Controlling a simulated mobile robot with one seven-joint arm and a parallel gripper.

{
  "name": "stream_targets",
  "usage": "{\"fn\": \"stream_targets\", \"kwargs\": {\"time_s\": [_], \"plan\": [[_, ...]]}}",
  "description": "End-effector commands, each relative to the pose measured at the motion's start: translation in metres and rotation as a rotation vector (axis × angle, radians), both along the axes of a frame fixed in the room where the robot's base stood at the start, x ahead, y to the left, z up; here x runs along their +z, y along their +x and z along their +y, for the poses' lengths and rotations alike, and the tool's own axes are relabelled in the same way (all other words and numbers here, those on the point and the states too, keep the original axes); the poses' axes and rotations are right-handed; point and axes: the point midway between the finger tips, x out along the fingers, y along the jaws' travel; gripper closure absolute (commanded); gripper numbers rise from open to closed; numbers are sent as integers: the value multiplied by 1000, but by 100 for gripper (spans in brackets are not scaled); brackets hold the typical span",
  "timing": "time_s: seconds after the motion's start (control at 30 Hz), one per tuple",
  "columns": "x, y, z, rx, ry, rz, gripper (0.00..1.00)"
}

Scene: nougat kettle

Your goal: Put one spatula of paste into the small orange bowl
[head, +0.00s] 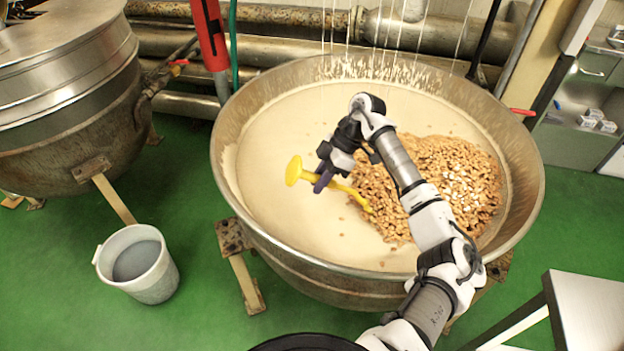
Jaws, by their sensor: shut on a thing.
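The yellow spatula (342,188) is held over the large kettle (228,190), with its broad yellow end (293,170) to the left and its thin end to the lower right. My gripper (322,181), with purple fingers, is shut on it. Pale cream paste (290,120) fills the kettle. A heap of brown nuts (455,180) lies on the paste at the right. I cannot tell whether the spatula touches the paste or nuts, or carries any paste. I do not see the small orange bowl in this view.
A white bucket (150,280) stands on the green floor at the lower left. A second metal kettle (60,110) stands at the upper left. A light table (585,310) is at the lower right. Thin strands hang above the kettle's far rim, with pipes behind.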

Motion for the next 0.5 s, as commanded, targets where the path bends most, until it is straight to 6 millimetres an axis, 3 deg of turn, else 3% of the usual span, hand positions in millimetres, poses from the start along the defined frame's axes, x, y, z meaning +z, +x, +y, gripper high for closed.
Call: {"fn": "stream_targets", "kwargs": {"time_s": [0.5], "plan": [[-30, 3, -38, 1, -92, -8, 100]]}}
